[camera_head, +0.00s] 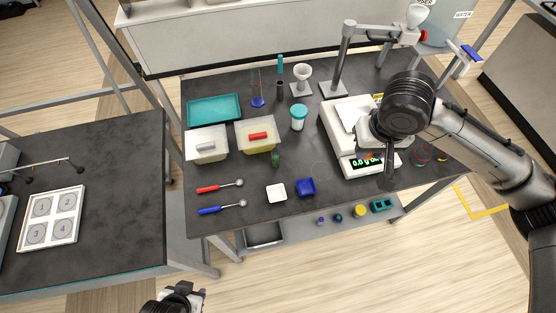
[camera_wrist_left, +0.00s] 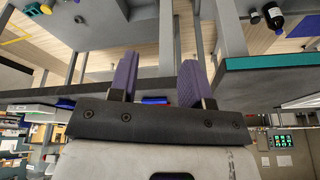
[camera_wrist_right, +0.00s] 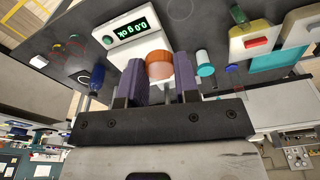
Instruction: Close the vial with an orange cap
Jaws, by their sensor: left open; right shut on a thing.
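My right gripper (camera_wrist_right: 160,80) is shut on an orange cap (camera_wrist_right: 159,57), which sits between its purple fingers in the right wrist view. In the head view the right gripper (camera_head: 388,178) points down in front of the white balance (camera_head: 352,165), and the cap cannot be made out there. My left gripper (camera_head: 186,296) is open and empty, low at the front over the floor; its spread fingers show in the left wrist view (camera_wrist_left: 158,80).
The dark bench holds a teal tray (camera_head: 214,110), two lidded boxes (camera_head: 207,145) (camera_head: 257,136), a teal-lidded jar (camera_head: 298,117), scoops (camera_head: 220,187) and small dishes (camera_head: 306,187). A clamp stand (camera_head: 341,62) rises behind the balance.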

